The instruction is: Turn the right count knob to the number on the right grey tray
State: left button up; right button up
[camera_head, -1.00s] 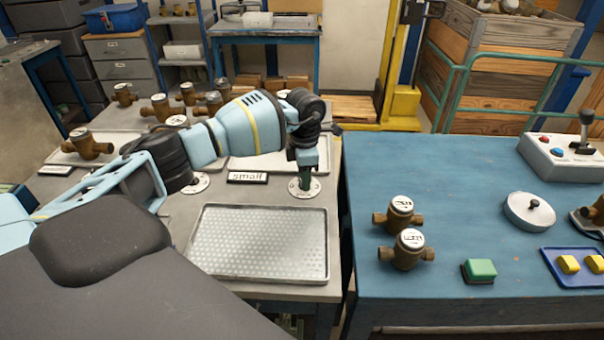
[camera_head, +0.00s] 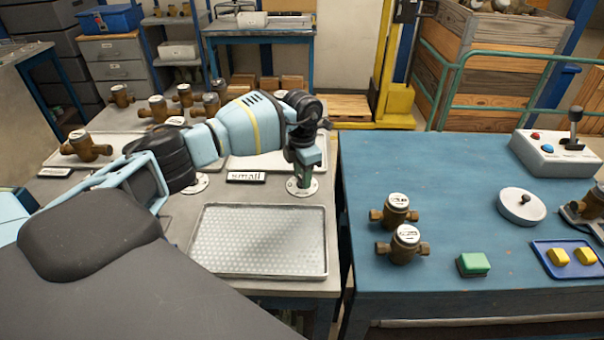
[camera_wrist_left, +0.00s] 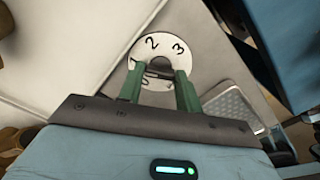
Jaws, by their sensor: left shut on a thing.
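The right count knob's round white dial (camera_head: 302,188) is on the grey bench, right of the "small" label (camera_head: 246,177). In the left wrist view the dial (camera_wrist_left: 182,48) shows 1, 2 and 3; a figure low between the fingers is partly covered. My left gripper (camera_head: 305,172) points down onto the dial. Its green fingers (camera_wrist_left: 159,92) are shut on the knob (camera_wrist_left: 158,74), which is mostly hidden. The right grey tray (camera_head: 277,163) lies behind the knob, partly covered by my arm; I cannot make out a number on it. My right gripper is not in view.
Another white dial (camera_head: 196,184) lies to the left, partly behind my arm. An empty perforated tray (camera_head: 258,268) lies in front. Several brass meters (camera_head: 86,147) stand at the back left. The blue table (camera_head: 450,200) to the right holds two meters, a green block and a control box.

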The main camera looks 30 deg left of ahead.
pick_arm(q)
jog(key=o, duration=1)
jog(key=shift+r, duration=3.9)
